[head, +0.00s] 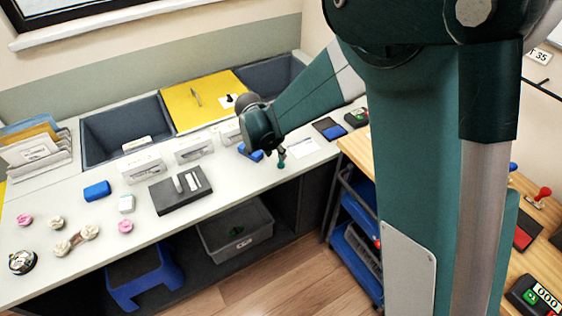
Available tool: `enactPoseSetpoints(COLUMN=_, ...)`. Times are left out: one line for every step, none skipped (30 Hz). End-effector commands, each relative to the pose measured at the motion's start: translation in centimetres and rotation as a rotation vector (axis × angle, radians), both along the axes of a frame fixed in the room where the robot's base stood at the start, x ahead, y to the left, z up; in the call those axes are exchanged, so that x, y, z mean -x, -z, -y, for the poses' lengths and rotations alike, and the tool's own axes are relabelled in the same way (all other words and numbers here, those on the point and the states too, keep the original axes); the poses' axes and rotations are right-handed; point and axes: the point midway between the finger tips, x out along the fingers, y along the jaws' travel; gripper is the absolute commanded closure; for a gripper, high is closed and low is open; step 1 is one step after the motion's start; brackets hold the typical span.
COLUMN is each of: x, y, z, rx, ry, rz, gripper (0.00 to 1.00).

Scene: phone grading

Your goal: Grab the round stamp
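My gripper (279,156) hangs over the right part of the white counter, small in the head view. Its fingers are too small to tell open from shut, and I cannot tell whether they touch anything. A small blue object (247,152) lies just left of it. I cannot tell for sure which item is the round stamp. A red-knobbed, stamp-like item (542,194) stands on the wooden table at the right, well away from my gripper.
The white counter (60,205) bears a dark stand (180,190), boxes, a blue block (97,190), pink and beige pieces and a bell (22,262). A blue pad (330,128) and a black-green device (356,117) lie to the right. Grey bins (100,120) stand behind.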

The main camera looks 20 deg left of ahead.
Motion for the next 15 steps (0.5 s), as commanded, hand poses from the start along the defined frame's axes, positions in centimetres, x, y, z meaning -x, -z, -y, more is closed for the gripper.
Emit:
enactPoseSetpoints(x=-0.1, y=0.4, z=0.1, rx=0.000, ry=0.001, rz=0.000, gripper=0.71)
enactPoseSetpoints(x=-0.2, y=0.6, z=0.1, rx=0.000, ry=0.001, rz=0.000, gripper=0.71)
enactPoseSetpoints(x=-0.3, y=0.9, z=0.1, rx=0.000, ry=0.001, rz=0.000, gripper=0.71)
enactPoseSetpoints(x=-0.4, y=1.1, z=0.2, rx=0.000, ry=0.001, rz=0.000, gripper=0.71)
enactPoseSetpoints(x=-0.5, y=1.4, z=0.2, rx=0.000, ry=0.001, rz=0.000, gripper=0.71)
enactPoseSetpoints(x=-0.6, y=1.6, z=0.3, rx=0.000, ry=0.001, rz=0.000, gripper=0.71)
enactPoseSetpoints(x=-0.7, y=1.8, z=0.3, rx=0.000, ry=0.001, rz=0.000, gripper=0.71)
enactPoseSetpoints(x=-0.7, y=1.9, z=0.3, rx=0.000, ry=0.001, rz=0.000, gripper=0.71)
enactPoseSetpoints(x=-0.8, y=2.1, z=0.3, rx=0.000, ry=0.001, rz=0.000, gripper=0.71)
enactPoseSetpoints(x=-0.8, y=2.1, z=0.4, rx=0.000, ry=0.000, rz=0.000, gripper=0.71)
enactPoseSetpoints(x=-0.8, y=2.2, z=0.4, rx=0.000, ry=0.000, rz=0.000, gripper=0.71)
enactPoseSetpoints(x=-0.8, y=2.2, z=0.4, rx=0.000, ry=0.000, rz=0.000, gripper=0.71)
enactPoseSetpoints(x=-0.8, y=2.2, z=0.4, rx=0.000, ry=0.000, rz=0.000, gripper=0.71)
enactPoseSetpoints(x=-0.8, y=2.2, z=0.4, rx=0.000, ry=0.000, rz=0.000, gripper=0.71)
enactPoseSetpoints(x=-0.8, y=2.2, z=0.4, rx=0.000, ry=0.000, rz=0.000, gripper=0.71)
